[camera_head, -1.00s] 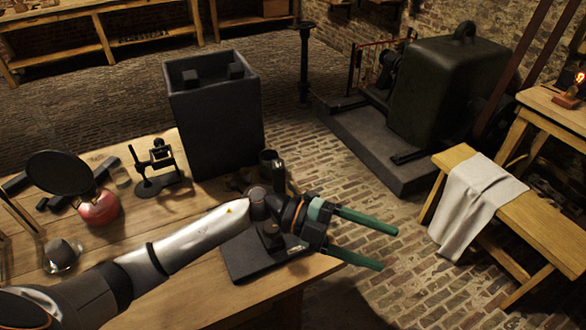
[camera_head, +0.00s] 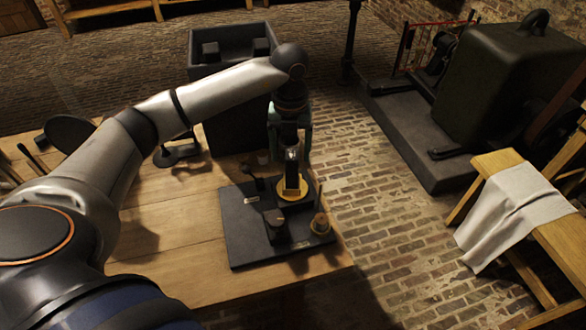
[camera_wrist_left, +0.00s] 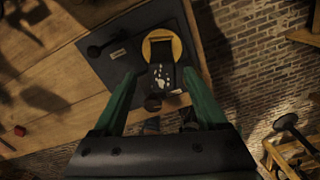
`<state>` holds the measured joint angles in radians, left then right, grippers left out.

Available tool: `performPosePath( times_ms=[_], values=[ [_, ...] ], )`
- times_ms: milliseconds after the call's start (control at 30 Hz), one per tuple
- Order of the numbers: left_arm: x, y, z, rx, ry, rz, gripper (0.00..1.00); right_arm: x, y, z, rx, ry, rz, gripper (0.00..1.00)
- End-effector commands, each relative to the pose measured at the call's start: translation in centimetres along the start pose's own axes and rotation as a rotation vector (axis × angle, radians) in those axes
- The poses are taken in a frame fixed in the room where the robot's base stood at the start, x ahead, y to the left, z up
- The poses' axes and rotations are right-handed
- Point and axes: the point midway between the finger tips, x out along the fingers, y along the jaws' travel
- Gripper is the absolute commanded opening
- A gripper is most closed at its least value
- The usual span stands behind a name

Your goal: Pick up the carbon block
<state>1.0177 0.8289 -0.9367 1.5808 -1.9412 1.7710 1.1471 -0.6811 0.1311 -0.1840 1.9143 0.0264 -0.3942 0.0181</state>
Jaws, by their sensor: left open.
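A dark upright block with pale specks, apparently the carbon block (camera_head: 291,177), stands over a yellow disc (camera_head: 294,198) on a black base board (camera_head: 245,237). My left gripper (camera_head: 289,157) points down over it, its green fingers open on either side of the block's upper part. In the left wrist view the block (camera_wrist_left: 163,82) lies between the open fingers (camera_wrist_left: 161,72), with the yellow disc (camera_wrist_left: 161,36) beyond. I cannot tell whether the fingers touch it. My right gripper is not in view.
A dark cylinder (camera_head: 276,227) and a brownish knob (camera_head: 320,224) stand on the board's near side. The wooden table (camera_head: 165,245) has bare room left of the board.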

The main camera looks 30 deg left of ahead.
Motion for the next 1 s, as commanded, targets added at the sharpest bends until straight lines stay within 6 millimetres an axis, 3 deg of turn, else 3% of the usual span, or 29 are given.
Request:
performPosePath(
  times_ms=[267, 567, 867, 1000],
  values=[
    [2.5, -0.1, 0.0, 0.002, 0.002, -0.001, 0.75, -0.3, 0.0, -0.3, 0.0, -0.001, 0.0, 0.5],
    [6.6, -0.3, 0.1, 0.002, 0.002, -0.002, 0.75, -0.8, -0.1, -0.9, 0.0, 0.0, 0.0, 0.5],
    [7.2, -0.3, 0.1, 0.004, 0.0, -0.004, 0.75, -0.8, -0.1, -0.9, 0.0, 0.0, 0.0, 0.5],
    [7.2, -0.3, 0.1, 0.003, 0.0, -0.004, 0.59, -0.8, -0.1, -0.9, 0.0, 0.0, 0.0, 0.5]
  ],
)
